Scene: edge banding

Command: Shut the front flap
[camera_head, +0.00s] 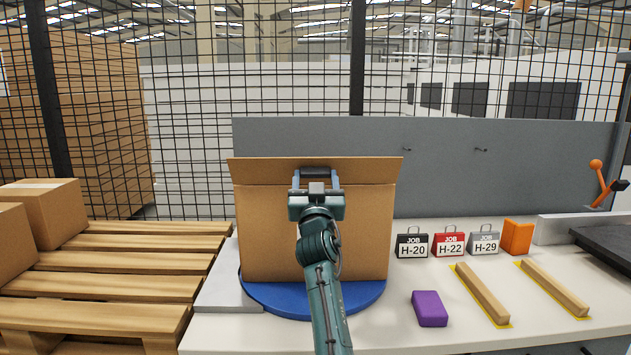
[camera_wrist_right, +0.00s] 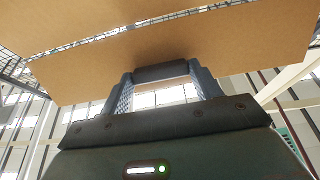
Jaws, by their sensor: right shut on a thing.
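An open brown cardboard box (camera_head: 260,240) stands on a blue round turntable (camera_head: 262,298). Its front flap (camera_head: 365,171) rises from the near top edge and is not folded down; it also shows in the right wrist view (camera_wrist_right: 230,45). My right gripper (camera_head: 316,176) is at the middle of this flap, on the near side. Its fingers hold a dark bar (camera_wrist_right: 162,72) between them, close against the cardboard; I cannot tell whether it touches. The box's inside and other flaps are hidden. My left gripper is not in view.
Several job tags, including a red one (camera_head: 449,244), and an orange block (camera_head: 517,237) stand right of the box. A purple block (camera_head: 429,308) and two wooden strips (camera_head: 482,293) lie nearer. A grey panel (camera_head: 480,165) stands behind; pallets (camera_head: 110,288) are at left.

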